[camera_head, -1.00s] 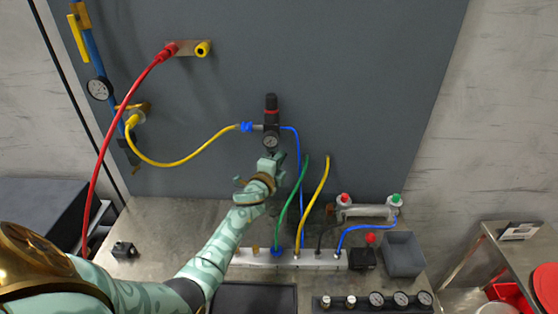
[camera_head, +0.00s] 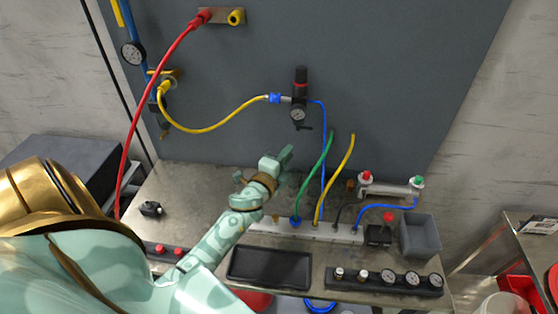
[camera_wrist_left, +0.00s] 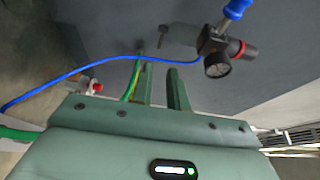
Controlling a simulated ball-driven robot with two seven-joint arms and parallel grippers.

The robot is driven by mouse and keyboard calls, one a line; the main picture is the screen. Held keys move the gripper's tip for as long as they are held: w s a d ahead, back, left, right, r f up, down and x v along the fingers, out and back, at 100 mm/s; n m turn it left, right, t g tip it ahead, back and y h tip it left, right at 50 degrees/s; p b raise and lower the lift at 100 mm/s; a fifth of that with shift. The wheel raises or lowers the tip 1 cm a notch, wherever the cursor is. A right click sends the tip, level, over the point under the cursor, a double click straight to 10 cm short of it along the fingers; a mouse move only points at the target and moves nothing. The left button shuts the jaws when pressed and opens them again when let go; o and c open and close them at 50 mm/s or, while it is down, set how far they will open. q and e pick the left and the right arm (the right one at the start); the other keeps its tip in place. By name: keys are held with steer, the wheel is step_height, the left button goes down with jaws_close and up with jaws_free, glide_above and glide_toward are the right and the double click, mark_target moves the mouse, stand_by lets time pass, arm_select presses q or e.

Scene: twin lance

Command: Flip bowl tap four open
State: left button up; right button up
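The regulator (camera_head: 299,100) with a red ring and a round gauge is on the grey back panel. It also shows in the left wrist view (camera_wrist_left: 232,48). A small dark lever-like piece (camera_head: 305,127), perhaps the bowl tap, sticks out sideways just below it. I see no number on it. My left gripper (camera_head: 285,155) is below this piece and apart from it. In the left wrist view its two green fingers (camera_wrist_left: 160,72) stand apart with nothing clearly between them. My right gripper is not in view.
A yellow hose (camera_head: 205,129) and a blue hose (camera_head: 324,150) run from the regulator. Green (camera_head: 315,175) and yellow (camera_head: 334,180) hoses rise from the white manifold (camera_head: 340,234) right of my gripper. A black tray (camera_head: 270,267) lies in front.

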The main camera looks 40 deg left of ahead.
arm_select(q)
steer(key=s, duration=0.4)
steer(key=shift+s+d, duration=0.1)
steer(key=shift+d, duration=0.25)
